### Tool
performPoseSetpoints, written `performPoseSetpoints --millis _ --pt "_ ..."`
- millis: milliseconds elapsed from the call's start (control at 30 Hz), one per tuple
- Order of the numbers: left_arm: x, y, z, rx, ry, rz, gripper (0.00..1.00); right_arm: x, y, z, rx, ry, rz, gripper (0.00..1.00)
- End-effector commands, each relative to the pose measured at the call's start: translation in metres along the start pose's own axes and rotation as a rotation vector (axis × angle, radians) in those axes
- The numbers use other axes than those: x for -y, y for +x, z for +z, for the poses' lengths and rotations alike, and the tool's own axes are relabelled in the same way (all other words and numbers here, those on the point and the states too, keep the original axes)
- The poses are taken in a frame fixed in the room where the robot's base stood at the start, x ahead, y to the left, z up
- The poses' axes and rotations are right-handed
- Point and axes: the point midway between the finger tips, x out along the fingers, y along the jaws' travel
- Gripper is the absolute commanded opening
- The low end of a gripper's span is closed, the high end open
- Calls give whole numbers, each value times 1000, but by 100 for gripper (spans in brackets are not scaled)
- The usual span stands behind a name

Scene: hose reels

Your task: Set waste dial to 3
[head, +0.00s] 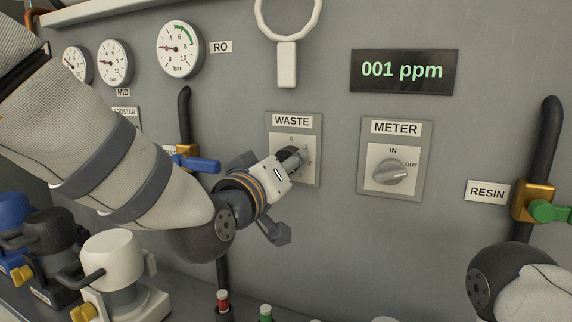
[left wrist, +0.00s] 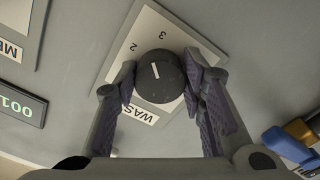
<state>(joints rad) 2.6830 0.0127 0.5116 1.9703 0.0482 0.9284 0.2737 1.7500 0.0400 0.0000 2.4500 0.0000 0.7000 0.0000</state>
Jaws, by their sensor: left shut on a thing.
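The waste dial plate (head: 308,178) is on the grey panel under the WASTE label (head: 292,121). My left gripper (head: 293,158) is at its dial and hides most of it in the head view. In the left wrist view the round black waste dial (left wrist: 160,88) sits between the two fingers (left wrist: 160,72), which are shut on its sides. A white mark on its face runs roughly up and down that picture. The numbers 2 and 3 show upside down on the plate (left wrist: 150,30). I cannot tell which number the mark points to. My right gripper is out of view.
The METER dial (head: 391,171) is to the right, below a display (head: 404,71) reading 001 ppm. A blue valve handle (head: 196,164) is just left of my gripper. A green valve handle (head: 549,211) is at far right. A white pump (head: 108,255) stands below my left arm.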

Motion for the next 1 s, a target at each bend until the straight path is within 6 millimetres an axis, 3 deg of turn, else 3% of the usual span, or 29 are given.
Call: performPoseSetpoints --millis 433,1000 --pt "1 0 0 0 263 0 9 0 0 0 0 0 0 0" --pt "1 0 0 2 325 0 9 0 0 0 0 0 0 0"
